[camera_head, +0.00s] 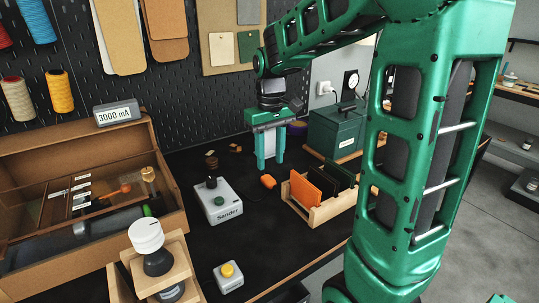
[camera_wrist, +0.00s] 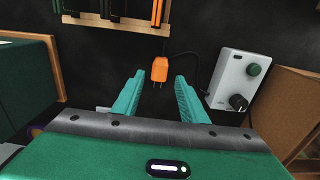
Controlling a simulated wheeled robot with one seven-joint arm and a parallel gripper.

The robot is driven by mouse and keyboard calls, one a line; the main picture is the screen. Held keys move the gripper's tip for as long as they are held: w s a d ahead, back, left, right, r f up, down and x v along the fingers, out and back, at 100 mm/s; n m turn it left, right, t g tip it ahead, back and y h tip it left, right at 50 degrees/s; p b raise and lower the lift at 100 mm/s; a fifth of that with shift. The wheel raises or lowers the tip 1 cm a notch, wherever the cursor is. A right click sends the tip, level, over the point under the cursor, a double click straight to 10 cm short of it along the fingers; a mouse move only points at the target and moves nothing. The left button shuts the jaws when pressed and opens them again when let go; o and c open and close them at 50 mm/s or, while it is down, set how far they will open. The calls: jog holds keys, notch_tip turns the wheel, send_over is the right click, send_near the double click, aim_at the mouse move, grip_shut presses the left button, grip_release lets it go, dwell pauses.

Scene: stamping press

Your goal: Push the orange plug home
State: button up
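The orange plug (camera_head: 268,181) lies on the dark bench to the right of the Sander box. In the wrist view the plug (camera_wrist: 160,68) shows its prongs facing my gripper, and a dark cord runs from it toward the Sander box (camera_wrist: 237,80). My gripper (camera_head: 270,165) points down with its two teal fingers apart and nothing between them. In the head view it hangs behind the plug. In the wrist view the plug appears just beyond the fingertips, centred between them. White wall sockets (camera_head: 325,88) are at the back, one with a black plug (camera_head: 350,80) by it.
The grey Sander box (camera_head: 217,201) has a black knob and a green button. A wooden rack (camera_head: 325,212) with orange and dark sheets stands right of the plug. A green box (camera_head: 335,132) stands behind it. A wooden organiser (camera_head: 171,190) fills the left.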

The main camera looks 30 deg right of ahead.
aim_at(270, 180)
notch_tip(270, 180, down, 7)
jog(key=shift+s+f, duration=0.1)
jog(key=c, duration=0.9)
jog(key=shift+r, duration=2.6)
